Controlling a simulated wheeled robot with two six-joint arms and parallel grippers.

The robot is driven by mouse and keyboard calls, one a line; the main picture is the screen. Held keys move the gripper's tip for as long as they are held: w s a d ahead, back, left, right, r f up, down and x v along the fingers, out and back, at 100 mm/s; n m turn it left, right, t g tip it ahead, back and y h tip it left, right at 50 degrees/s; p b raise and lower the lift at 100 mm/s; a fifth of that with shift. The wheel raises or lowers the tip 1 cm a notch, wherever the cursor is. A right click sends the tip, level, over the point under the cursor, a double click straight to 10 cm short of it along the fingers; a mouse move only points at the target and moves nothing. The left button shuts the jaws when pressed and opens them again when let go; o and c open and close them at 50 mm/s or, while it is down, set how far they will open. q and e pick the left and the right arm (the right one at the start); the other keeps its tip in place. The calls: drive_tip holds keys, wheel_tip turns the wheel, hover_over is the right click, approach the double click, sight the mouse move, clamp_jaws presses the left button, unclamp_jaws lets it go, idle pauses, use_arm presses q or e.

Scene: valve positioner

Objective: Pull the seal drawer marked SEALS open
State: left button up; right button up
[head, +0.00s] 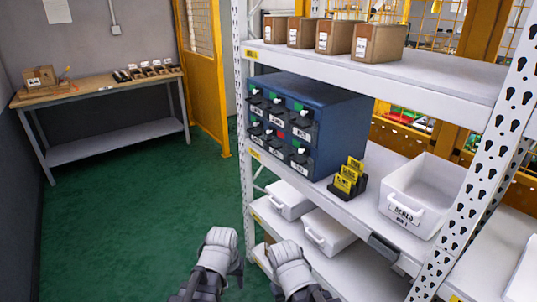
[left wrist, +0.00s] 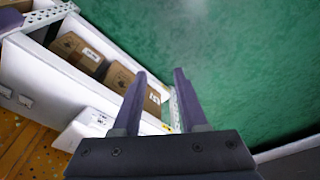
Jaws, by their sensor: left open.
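A white open-topped bin (head: 425,195) has a label that reads SEALS and a front handle. It sits at the right on the middle shelf. A blue cabinet (head: 335,125) with two rows of small dark-handled drawers stands left of it on the same shelf; its drawer labels are too small to read. The drawers look shut. My left gripper (head: 219,248) is low in front of the rack, apart from bin and cabinet. In the left wrist view its two fingers (left wrist: 158,95) are spread with nothing between them. My right gripper (head: 287,262) is beside it; its jaws cannot be made out.
Yellow cards in a black holder (head: 349,180) stand between cabinet and bin. Brown cartons (head: 378,43) line the top shelf. White bins (head: 327,232) sit on the lower shelf. A perforated white upright (head: 490,150) stands at the right. A workbench (head: 95,90) is at the back left, with clear green floor before it.

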use_arm(q)
drive_tip(key=w+d+n+t+h+b, duration=0.3)
drive_tip(key=w+n+t+b, duration=0.3)
drive_tip(key=w, duration=1.4)
drive_tip(key=w+d+r+n+t+p, duration=0.1)
drive_tip(key=w+d+r+n+t, duration=0.2)
drive_tip(key=w+r+n+t, duration=0.45)
drive_tip(key=w+d+r+n+t, duration=0.45)
drive_tip(key=w+r, duration=0.35)
drive_tip(key=r, duration=0.4)
drive_tip(key=a+f+p+x, duration=0.1)
drive_tip(key=x, duration=0.6)
drive_tip(key=shift+w+r+n, duration=0.2)
drive_tip(key=shift+w+n, duration=0.1)
drive_tip(key=shift+w, duration=0.3)
drive_tip(key=shift+d, duration=0.1)
clamp_jaws()
